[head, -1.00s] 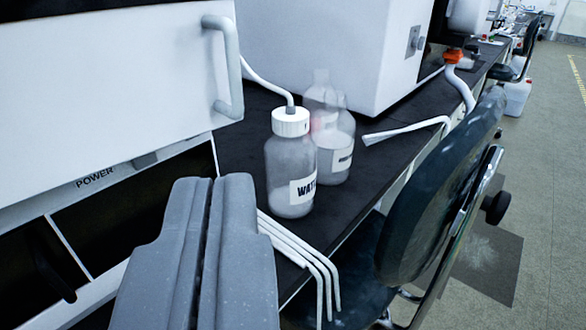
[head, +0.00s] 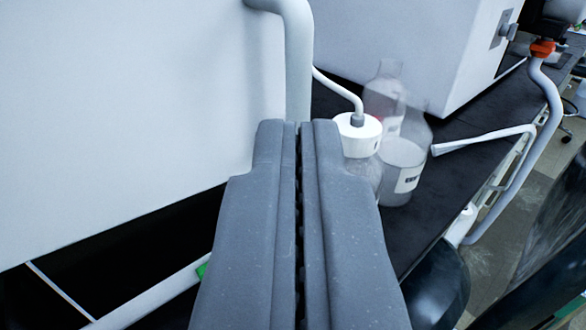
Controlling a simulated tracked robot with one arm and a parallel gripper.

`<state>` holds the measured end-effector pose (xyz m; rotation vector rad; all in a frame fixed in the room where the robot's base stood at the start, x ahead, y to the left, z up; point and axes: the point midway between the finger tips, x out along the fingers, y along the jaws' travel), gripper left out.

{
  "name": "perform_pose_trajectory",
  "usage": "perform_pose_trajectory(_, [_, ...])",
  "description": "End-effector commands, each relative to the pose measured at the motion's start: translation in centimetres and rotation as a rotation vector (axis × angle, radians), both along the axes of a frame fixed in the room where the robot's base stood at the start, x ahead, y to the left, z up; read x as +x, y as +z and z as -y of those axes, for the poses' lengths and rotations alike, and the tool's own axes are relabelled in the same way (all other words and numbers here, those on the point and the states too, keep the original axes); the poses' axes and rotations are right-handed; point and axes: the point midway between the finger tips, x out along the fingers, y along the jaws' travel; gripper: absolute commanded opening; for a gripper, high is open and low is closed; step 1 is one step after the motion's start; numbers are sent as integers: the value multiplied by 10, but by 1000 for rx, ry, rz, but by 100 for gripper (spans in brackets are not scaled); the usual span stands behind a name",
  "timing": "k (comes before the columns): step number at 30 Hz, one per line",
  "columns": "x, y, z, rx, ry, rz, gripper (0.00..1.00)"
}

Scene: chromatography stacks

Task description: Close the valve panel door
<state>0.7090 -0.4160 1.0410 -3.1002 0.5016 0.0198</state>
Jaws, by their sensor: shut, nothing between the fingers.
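The valve panel door (head: 130,100) is a plain white panel filling the upper left of the head view. A white bar handle (head: 298,55) stands out along its right side. The door's lower edge stands over a dark opening (head: 130,245), so it looks open. My gripper (head: 298,128) is shut and empty, and its fingertips overlap the lower part of the handle in the picture. I cannot tell whether they touch it. The handle's lower end is hidden behind my fingers.
A white-capped bottle (head: 358,135) with a tube stands just right of my fingertips, partly hidden. Clear labelled bottles (head: 403,165) stand behind it on the black bench (head: 455,150). A white instrument (head: 430,50) is at the back. A dark chair (head: 440,290) is at the lower right.

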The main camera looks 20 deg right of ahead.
Motion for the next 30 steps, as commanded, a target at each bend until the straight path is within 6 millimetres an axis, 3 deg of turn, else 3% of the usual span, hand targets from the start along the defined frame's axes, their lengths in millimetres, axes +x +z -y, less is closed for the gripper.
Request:
perform_pose_trajectory(7, [18, -2, 7, 1, -2, -3, 0])
perform_pose_trajectory(24, [23, -1, 8, 2, -1, -3, 0])
perform_pose_trajectory(30, [35, 0, 8, 3, -1, -4, 0])
